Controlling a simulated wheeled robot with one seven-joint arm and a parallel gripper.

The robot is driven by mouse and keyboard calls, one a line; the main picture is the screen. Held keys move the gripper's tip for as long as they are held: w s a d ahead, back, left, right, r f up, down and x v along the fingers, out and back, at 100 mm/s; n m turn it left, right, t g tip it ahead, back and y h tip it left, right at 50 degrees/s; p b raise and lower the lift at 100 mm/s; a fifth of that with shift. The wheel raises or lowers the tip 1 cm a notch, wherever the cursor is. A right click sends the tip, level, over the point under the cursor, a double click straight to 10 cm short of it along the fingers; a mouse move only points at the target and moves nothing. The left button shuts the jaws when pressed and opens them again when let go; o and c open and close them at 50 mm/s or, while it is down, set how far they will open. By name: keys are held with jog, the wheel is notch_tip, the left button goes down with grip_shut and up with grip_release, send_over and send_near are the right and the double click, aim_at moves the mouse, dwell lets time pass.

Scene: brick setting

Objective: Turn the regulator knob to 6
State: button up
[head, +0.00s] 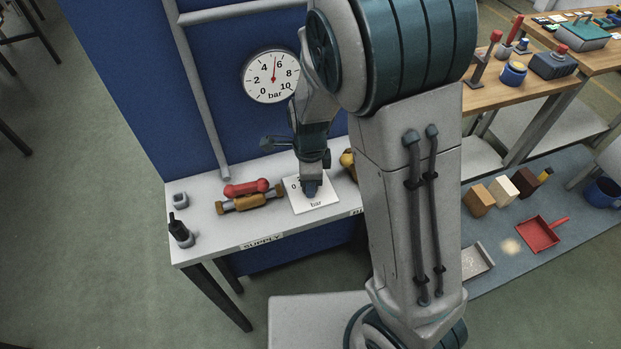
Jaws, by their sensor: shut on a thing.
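The regulator plate (317,206) is white, marked "bar", and lies on the bench, with a 0 at its left and its other numbers hidden by my gripper. The dark blue regulator knob (311,191) stands on it, mostly covered by my gripper (311,184), which points down and is shut on it. The knob's pointer cannot be made out. The round white pressure gauge (264,88) on the blue panel reads 0 to 10 bar. Its red needle points nearly straight up, between 4 and 6, a little nearer 6.
The white bench (215,232) labelled "SUPPLY" holds a red and an amber valve-like part (247,195) left of the plate, and a black-handled valve (180,231) at the left end. A yellow part (348,160) is partly hidden behind my arm. A grey pipe (200,95) runs up the panel.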

jog(key=shift+w+r, duration=0.1)
jog(key=shift+w, duration=0.05)
jog(key=o, duration=1)
notch_tip(320, 180, up, 14)
jog(key=s+d+r+n+t, duration=0.3)
jog(key=s+d+n, duration=0.9)
jog(key=n, duration=0.6)
jog(key=shift+s+r, duration=0.4)
jog(key=shift+s, duration=0.3)
